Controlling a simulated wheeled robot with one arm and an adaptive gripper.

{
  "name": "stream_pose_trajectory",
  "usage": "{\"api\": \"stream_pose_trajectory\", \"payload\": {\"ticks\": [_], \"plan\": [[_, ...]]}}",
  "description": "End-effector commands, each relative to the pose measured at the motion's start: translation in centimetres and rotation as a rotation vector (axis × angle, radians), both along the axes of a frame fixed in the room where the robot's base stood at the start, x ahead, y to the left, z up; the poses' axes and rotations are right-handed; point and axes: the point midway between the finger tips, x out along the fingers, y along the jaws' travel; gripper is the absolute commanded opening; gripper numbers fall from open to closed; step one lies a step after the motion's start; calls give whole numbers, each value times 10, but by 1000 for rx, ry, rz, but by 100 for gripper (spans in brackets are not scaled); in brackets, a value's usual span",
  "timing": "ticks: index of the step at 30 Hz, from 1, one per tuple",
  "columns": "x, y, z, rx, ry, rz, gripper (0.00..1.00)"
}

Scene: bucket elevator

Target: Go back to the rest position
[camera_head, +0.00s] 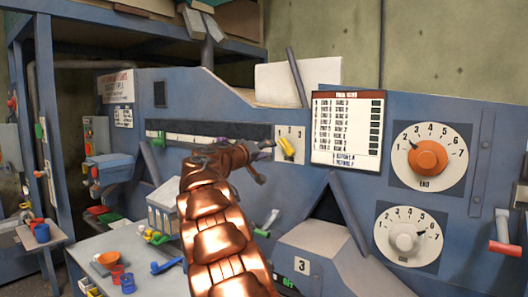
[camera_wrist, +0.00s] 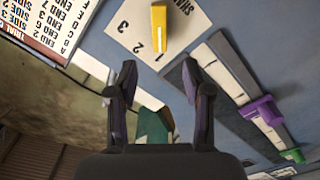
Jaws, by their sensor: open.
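My copper-coloured arm reaches up in the head view and ends in my gripper (camera_head: 258,160), in front of the blue machine panel (camera_head: 450,120). In the wrist view my gripper (camera_wrist: 158,85) has its two dark fingers spread apart, with nothing between them. A yellow selector knob (camera_head: 287,146) on a white plate numbered 1, 2, 3 is just right of the gripper in the head view. In the wrist view the yellow knob (camera_wrist: 158,30) is beyond the fingertips, and a gap shows between them.
A list board (camera_head: 347,130) hangs right of the knob. An orange dial (camera_head: 428,158) and a white dial (camera_head: 407,238) are farther right. A slotted slider strip (camera_head: 210,130) is behind the wrist. A table (camera_head: 150,275) with small coloured parts stands lower left.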

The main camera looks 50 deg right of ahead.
Motion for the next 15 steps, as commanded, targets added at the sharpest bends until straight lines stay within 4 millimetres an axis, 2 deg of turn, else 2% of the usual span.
{"api": "stream_pose_trajectory", "payload": {"ticks": [6,15], "plan": [[-1,9,-1,1,1,-2,50],[-1,10,-1,1,0,-2,50]]}}
